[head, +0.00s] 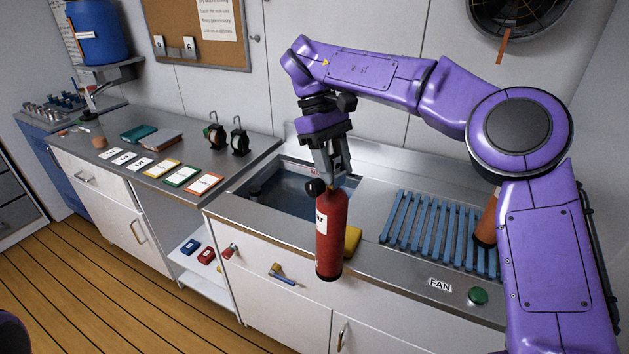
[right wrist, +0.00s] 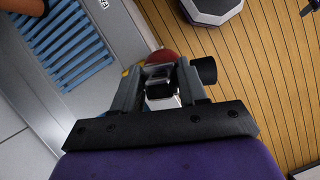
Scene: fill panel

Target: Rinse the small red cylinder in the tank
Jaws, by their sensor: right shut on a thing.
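The small red cylinder (head: 331,240) has a white label and a black top, and looks like a small fire extinguisher. My right gripper (head: 330,180) is shut on its top and holds it upright. It also shows in the right wrist view (right wrist: 163,56), partly hidden by the fingers of the right gripper (right wrist: 163,85). The tank (head: 283,198) is a sunken basin in the steel counter with dark bluish water. In the head view the cylinder overlaps the tank's front right edge; in the wrist view it hangs over the floor in front of the counter. My left gripper is out of view.
A blue slatted rack (head: 420,230) lies right of the tank, with an orange cone (head: 487,220) behind my arm. A yellow sponge (head: 352,239) is beside the cylinder in the picture. A green button (head: 478,296) and FAN label sit at the front edge. Cards (head: 182,177) lie left.

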